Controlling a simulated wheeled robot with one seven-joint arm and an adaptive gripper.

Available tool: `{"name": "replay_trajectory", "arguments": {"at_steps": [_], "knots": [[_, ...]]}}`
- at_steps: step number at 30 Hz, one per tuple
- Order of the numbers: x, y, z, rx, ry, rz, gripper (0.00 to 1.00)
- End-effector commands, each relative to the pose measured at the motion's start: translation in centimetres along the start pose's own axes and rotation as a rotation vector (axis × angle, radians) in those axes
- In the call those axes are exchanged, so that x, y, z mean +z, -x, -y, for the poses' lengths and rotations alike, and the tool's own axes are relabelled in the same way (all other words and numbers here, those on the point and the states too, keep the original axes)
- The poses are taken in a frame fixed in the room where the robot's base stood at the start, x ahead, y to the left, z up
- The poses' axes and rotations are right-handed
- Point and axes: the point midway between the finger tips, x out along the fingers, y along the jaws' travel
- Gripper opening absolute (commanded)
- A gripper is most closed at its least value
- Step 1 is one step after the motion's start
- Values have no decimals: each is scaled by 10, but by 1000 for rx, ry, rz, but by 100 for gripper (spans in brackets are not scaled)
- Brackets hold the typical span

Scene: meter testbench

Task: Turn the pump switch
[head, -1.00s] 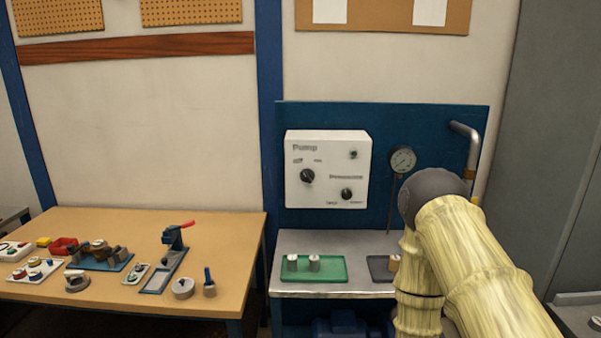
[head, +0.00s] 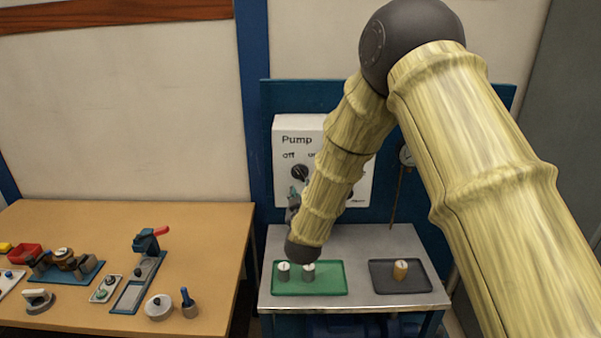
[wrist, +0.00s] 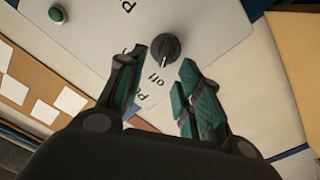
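The pump switch (head: 300,171) is a round black knob on the white control box (head: 290,130), under the words "Pump" and "off". In the wrist view the pump switch (wrist: 164,48) lies just beyond my fingertips, between their lines, with its pale pointer mark visible. My gripper (wrist: 160,72) is open, its two green-padded fingers spread apart with nothing between them. In the head view my gripper (head: 293,198) shows partly beside my forearm, just below the switch. My arm hides the right part of the box, including the pressure knob.
A green tray (head: 335,280) with two grey cylinders and a dark tray (head: 425,280) with a brass cylinder sit on the metal bench (head: 370,240) below. A wooden table (head: 90,225) with several tools stands left.

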Motion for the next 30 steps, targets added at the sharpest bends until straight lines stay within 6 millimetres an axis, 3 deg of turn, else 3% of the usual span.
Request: {"name": "replay_trajectory", "arguments": {"at_steps": [6,18,30], "knots": [[-8,-29,9,-12,-3,-5,35],[-7,-85,10,-12,-2,-4,35],[-3,-100,9,-11,-1,-3,35]]}}
